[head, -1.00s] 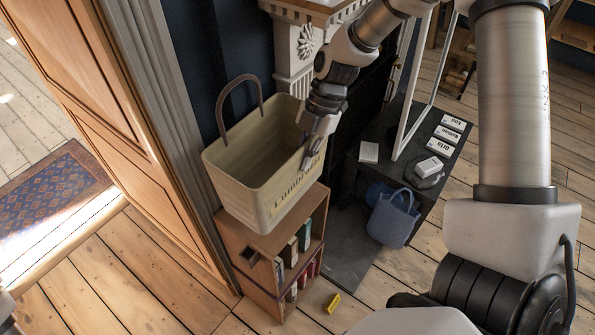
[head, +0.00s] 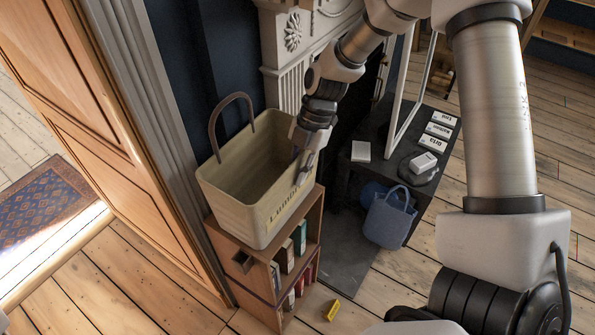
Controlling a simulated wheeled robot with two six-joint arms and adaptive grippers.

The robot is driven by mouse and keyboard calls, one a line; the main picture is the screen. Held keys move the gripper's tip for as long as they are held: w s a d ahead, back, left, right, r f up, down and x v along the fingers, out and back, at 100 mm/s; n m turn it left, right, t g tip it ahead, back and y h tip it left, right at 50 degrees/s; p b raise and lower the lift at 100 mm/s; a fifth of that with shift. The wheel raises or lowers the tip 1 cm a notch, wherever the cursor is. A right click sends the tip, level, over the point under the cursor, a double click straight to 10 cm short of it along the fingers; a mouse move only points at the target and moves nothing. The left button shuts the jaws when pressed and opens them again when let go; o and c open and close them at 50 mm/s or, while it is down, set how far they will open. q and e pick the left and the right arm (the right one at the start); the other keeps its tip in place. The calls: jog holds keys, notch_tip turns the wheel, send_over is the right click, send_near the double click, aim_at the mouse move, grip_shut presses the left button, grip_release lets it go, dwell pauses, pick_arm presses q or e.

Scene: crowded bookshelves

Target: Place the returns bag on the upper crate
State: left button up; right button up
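The returns bag is a beige, open-topped bag (head: 240,208) with dark lettering on its front and a brown arched handle upright at the back. It sits upright over the top of the upper crate (head: 262,262), a wooden box with books inside. Its base covers most of the crate top; whether it bears fully on the wood is hard to tell. My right gripper (head: 301,168) is at the bag's right side and appears shut on it; the fingertips are partly hidden. My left gripper is not in view.
A blue bag (head: 389,218) stands right of the crates beside a dark hearth with white labelled blocks (head: 437,131). A yellow object (head: 332,310) lies on the floor in front. A wooden door (head: 90,120) is close on the left, a carved white mantel behind.

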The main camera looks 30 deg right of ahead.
aim_at(302, 153)
jog(key=shift+o, duration=0.2)
jog(key=shift+w+a, duration=0.1)
jog(key=v, duration=0.7)
jog(key=shift+r+p, duration=0.35)
